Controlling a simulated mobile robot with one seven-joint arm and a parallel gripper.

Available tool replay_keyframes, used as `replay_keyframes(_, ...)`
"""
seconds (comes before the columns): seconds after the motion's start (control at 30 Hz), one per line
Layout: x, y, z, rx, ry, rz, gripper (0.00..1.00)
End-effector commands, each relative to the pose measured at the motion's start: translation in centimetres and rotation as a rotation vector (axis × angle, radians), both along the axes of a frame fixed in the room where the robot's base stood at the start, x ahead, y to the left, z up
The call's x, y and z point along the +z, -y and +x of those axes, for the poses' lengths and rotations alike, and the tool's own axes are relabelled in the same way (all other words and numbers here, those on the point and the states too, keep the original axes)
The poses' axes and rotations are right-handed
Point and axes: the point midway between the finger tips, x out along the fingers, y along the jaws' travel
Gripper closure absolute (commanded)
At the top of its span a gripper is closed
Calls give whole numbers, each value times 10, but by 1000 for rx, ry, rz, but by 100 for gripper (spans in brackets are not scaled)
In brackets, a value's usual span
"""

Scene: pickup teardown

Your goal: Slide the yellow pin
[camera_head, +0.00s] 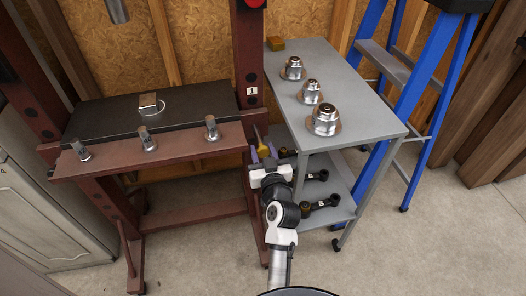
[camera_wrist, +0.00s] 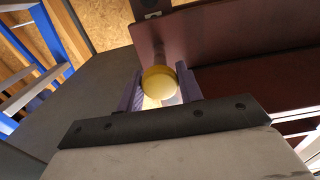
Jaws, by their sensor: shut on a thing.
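The yellow pin (camera_wrist: 160,82) shows its round yellow end in the wrist view, between the two purple fingers of my gripper (camera_wrist: 161,88). The fingers are shut on it from both sides. In the head view, my gripper (camera_head: 263,153) is at the right upright of the dark red press frame (camera_head: 249,75), just below the label "1". A little yellow of the pin shows between the fingers there.
A grey two-shelf cart (camera_head: 365,115) stands close on the right, with several metal domed parts on top and dark rods on its lower shelf. A blue ladder (camera_head: 430,95) stands beyond it. A black block (camera_head: 105,113) lies on the press, behind a red crossbeam (camera_head: 110,155).

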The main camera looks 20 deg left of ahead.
Motion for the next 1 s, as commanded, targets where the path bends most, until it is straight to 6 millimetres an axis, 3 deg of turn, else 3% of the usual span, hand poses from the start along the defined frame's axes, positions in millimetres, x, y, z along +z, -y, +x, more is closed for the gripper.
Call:
replay_keyframes(0.17, 0, -5, 7, 0, 3, -2, 100)
replay_keyframes(0.5, 0, -32, 47, 0, 2, -1, 100)
replay_keyframes(0.87, 2, -34, 51, -1, 4, 0, 100)
replay_keyframes(0.9, 2, -34, 51, -1, 4, 1, 60)
replay_keyframes(1.0, 2, -34, 51, -1, 4, 0, 47)
